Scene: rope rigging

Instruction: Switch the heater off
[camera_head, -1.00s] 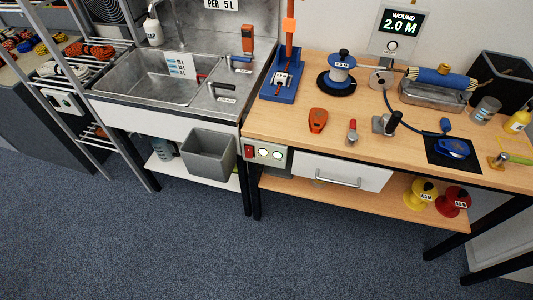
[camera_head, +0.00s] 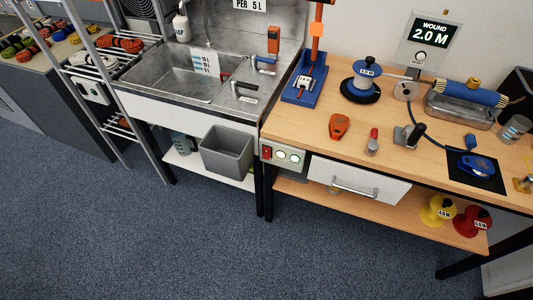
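No object in the head view is labelled as the heater, so I cannot tell which it is. A grey control box (camera_head: 283,154) is fixed under the left front edge of the wooden bench. It has a red rocker switch (camera_head: 267,152) and two round, pale greenish-lit faces. Another pale box (camera_head: 91,88) with round dark parts sits on the metal rack at the left. A dark round grille (camera_head: 142,8) shows at the top edge behind the rack. The switch positions are too small to read. My gripper is not in view.
The wooden bench (camera_head: 300,126) carries a blue spool stand, an orange tool and a winder reading 2.0 M. A drawer (camera_head: 358,180) is under it. A steel sink (camera_head: 180,80) stands left, with a grey bin (camera_head: 227,150) below. The blue carpet (camera_head: 200,245) in front is clear.

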